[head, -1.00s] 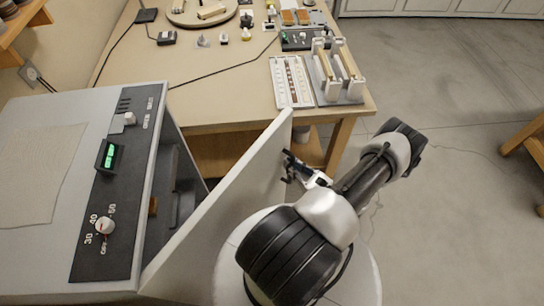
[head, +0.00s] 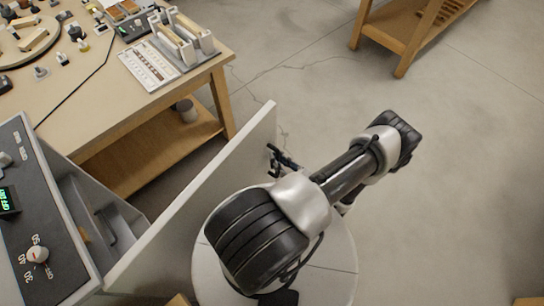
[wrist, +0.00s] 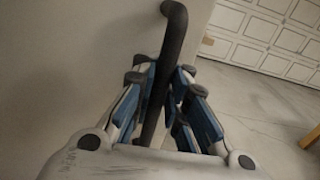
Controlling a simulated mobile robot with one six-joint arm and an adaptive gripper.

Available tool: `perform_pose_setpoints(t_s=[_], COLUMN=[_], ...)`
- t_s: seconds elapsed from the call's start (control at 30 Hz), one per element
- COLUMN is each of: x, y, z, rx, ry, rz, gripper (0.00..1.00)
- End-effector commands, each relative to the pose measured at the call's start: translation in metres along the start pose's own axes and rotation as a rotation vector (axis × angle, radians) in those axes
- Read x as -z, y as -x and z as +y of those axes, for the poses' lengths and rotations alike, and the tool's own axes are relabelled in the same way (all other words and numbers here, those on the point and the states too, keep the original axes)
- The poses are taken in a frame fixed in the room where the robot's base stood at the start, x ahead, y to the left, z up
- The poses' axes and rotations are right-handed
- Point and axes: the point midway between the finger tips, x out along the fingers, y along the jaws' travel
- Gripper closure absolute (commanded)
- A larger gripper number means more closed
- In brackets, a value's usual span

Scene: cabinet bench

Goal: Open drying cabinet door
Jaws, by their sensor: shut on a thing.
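The drying cabinet (head: 62,225) stands at the left of the head view, its dark control panel with a lit green display facing up. Its pale door (head: 195,200) stands ajar, swung out from the cabinet, and the inside shows in the gap. My gripper (head: 284,160) is at the outer face of the door near its far edge. In the wrist view my gripper (wrist: 158,100) has its blue-padded fingers on both sides of a dark bar handle (wrist: 173,40) and is shut on it. The handle is mostly hidden by my arm in the head view.
A wooden workbench (head: 110,85) with a pipette rack and other small items stands behind the door, close to its far edge. A wooden table (head: 400,45) stands at the back right. The floor (head: 450,180) right of my arm is clear.

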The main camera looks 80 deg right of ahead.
Motion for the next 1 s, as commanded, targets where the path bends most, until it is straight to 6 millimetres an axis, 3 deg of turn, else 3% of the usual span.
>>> perform_pose_setpoints(t_s=[0.57, 0.6, 0.93, 1.0], x=[0.0008, 0.0008, 0.0003, 0.0002], y=[0.0044, 0.0044, 0.0045, 0.0045], z=[0.0021, 0.0021, 0.001, 0.0009], rx=[0.012, 0.012, 0.014, 0.014], ry=[-0.003, -0.003, -0.002, -0.002], rz=[0.001, 0.001, 0.0, 0.0], gripper=[1.0, 0.89, 0.67, 0.67])
